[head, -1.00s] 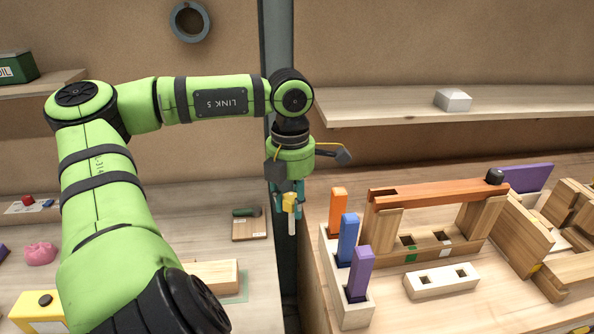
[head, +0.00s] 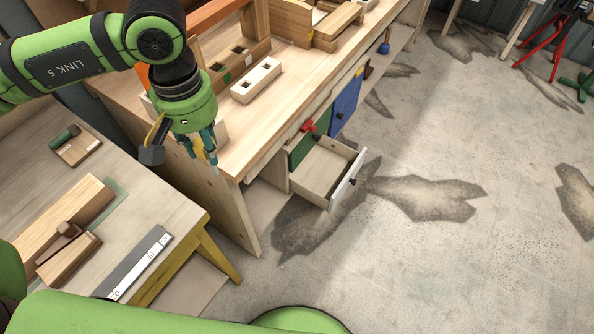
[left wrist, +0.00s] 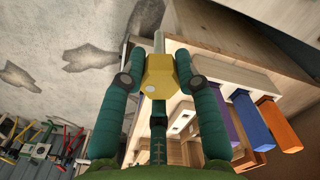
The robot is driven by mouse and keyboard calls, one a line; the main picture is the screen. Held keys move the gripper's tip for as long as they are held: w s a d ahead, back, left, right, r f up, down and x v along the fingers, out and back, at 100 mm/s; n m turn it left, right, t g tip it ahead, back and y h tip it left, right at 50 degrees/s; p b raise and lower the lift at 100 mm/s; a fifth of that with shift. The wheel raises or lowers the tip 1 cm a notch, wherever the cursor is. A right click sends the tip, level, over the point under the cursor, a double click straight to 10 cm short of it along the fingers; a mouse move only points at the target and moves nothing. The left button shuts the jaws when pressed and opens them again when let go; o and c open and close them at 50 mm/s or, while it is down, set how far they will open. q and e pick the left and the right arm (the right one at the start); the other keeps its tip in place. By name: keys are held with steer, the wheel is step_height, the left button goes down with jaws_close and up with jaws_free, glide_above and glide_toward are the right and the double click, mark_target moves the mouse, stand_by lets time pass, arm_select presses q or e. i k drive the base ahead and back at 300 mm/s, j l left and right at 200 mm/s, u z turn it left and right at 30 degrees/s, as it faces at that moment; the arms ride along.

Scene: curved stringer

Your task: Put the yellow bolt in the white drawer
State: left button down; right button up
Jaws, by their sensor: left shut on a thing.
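My left gripper (head: 200,150) points down over the near edge of the wooden workbench, to the left of and higher than the drawer. In the left wrist view its two teal fingers (left wrist: 158,80) are shut on the yellow head of the yellow bolt (left wrist: 158,68), with the pale shank sticking out beyond the fingertips. In the head view the bolt is mostly hidden by the fingers. The white drawer (head: 347,182) is pulled open under the bench, and its visible wooden inside looks empty. My right gripper is not in view.
A green drawer front (head: 303,148) with a red handle and a blue door (head: 346,102) are beside the white drawer. A pale block with holes (head: 256,80) lies on the bench. A lower table (head: 165,205) stands at left. The floor right of the drawer is clear.

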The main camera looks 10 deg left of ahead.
mark_target(328, 177)
steer(key=i+l+u, duration=0.1)
steer(key=l, duration=0.25)
steer(key=i+l, duration=0.25)
steer(key=l, duration=0.15)
steer(key=i+l+u, duration=0.15)
steer(key=l, duration=0.2)
